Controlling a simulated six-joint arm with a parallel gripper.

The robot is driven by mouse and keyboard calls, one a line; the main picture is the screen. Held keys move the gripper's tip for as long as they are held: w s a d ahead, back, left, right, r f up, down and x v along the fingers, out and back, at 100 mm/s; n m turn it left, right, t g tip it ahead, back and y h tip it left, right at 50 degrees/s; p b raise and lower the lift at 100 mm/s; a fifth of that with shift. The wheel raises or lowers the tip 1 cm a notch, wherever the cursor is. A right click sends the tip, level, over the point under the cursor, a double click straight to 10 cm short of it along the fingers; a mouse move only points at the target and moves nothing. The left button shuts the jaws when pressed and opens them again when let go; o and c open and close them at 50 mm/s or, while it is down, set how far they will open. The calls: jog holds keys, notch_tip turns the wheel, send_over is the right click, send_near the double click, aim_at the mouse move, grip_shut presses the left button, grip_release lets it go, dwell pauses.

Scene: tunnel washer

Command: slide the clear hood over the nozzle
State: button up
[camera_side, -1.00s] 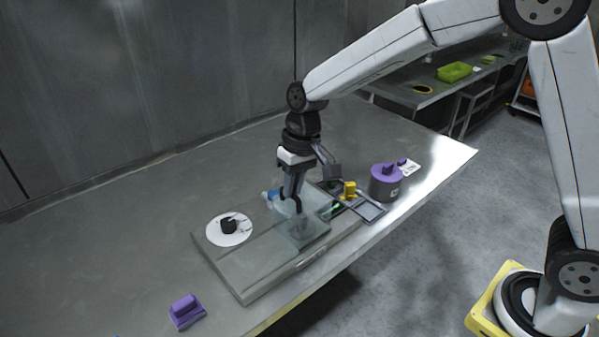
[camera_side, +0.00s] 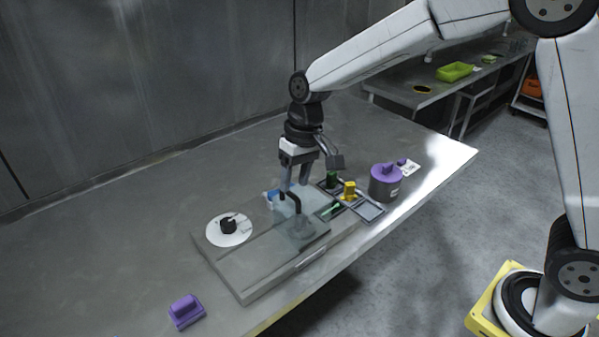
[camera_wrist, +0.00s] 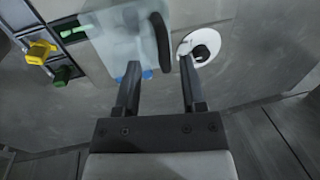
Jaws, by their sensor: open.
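The clear hood (camera_side: 300,232) is a pale see-through box with a black bar handle (camera_side: 291,199), standing on a raised grey plate. In the wrist view the hood (camera_wrist: 122,38) and its dark handle (camera_wrist: 160,42) lie ahead of the fingers. I cannot make out a nozzle for certain; a black knob (camera_side: 229,226) on a white disc stands outside the hood, and it also shows in the wrist view (camera_wrist: 201,53). My gripper (camera_side: 294,185) is open and empty, just above and behind the handle; its fingertips (camera_wrist: 160,64) are wide apart.
A tray (camera_side: 369,211) with yellow and green parts lies right of the hood. A purple-lidded grey pot (camera_side: 385,186) stands beyond it. A purple block (camera_side: 186,310) lies near the front edge. Blue parts (camera_side: 270,196) show behind the hood. The left table is clear.

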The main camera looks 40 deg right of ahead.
aim_at(306, 200)
notch_tip(306, 200, up, 6)
jog(key=d, duration=0.1)
jog(key=shift+d, duration=0.15)
dwell(0.5)
jog(key=s+d+f+t+h, duration=0.1)
jog(key=s+d+f, duration=0.4)
jog(key=s, duration=0.2)
jog(key=s+d+f+t+h, duration=0.1)
jog(key=s+d+f, duration=0.4)
jog(key=s, duration=0.3)
jog(key=shift+s+d+f+t, duration=0.25)
jog(key=shift+s+f+t, duration=0.05)
jog(key=shift+f, duration=0.45)
dwell(0.6)
